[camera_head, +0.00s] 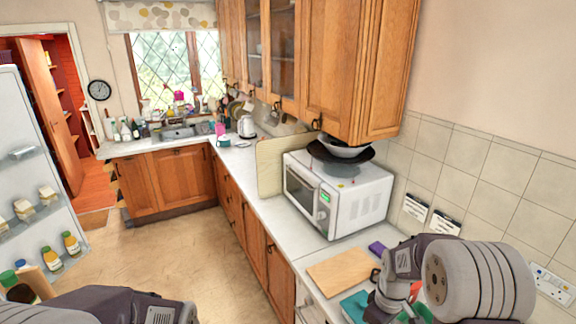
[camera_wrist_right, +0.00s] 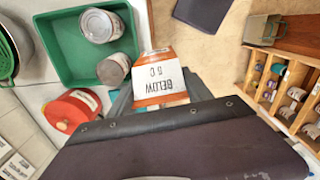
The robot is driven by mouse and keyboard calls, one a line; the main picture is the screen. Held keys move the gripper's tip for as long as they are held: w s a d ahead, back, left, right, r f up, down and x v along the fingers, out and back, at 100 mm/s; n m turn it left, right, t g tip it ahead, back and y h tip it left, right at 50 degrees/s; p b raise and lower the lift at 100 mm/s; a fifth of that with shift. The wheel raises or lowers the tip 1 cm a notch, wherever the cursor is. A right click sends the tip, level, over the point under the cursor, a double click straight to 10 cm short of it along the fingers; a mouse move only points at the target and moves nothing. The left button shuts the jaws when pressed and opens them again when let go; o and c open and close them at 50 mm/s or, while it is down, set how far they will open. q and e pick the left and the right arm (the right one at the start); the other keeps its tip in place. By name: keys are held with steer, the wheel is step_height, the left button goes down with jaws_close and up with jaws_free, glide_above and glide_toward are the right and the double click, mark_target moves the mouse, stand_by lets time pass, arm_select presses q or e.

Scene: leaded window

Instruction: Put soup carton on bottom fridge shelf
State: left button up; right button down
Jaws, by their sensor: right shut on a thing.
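The soup carton, white and orange with the print "BELOW 5 C" (camera_wrist_right: 155,76), shows in the right wrist view. My right gripper (camera_wrist_right: 160,98) is shut on it, with grey fingers at its sides. In the head view my right gripper (camera_head: 388,298) is low over the right counter, beside a green tray; I cannot make out the carton there. The open fridge part (camera_head: 30,110) stands at the left edge, with shelves holding bottles and small packs. Its bottom shelf is not clearly visible. My left arm crosses the lower left; its gripper is out of frame.
The green tray (camera_wrist_right: 55,72) holds two cans (camera_wrist_right: 101,25) (camera_wrist_right: 114,69). A red lidded container (camera_wrist_right: 72,110) is close by. A wooden board (camera_head: 342,270) and microwave (camera_head: 335,192) occupy the counter. The floor (camera_head: 165,255) between counter and fridge is clear.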

steer(key=s+a+f+m+b, duration=0.1)
steer(key=a+f+m+b, duration=0.1)
steer(key=f+b, duration=0.5)
steer(key=s+a+f+m+b, duration=0.1)
steer(key=a+f+m+b, duration=0.1)
steer(key=f+m+b, duration=0.3)
step_height(320, 180, down, 3)
steer(key=shift+s+f+b, duration=0.15)
steer(key=shift+s+b, duration=0.05)
steer(key=shift+b, duration=0.9)
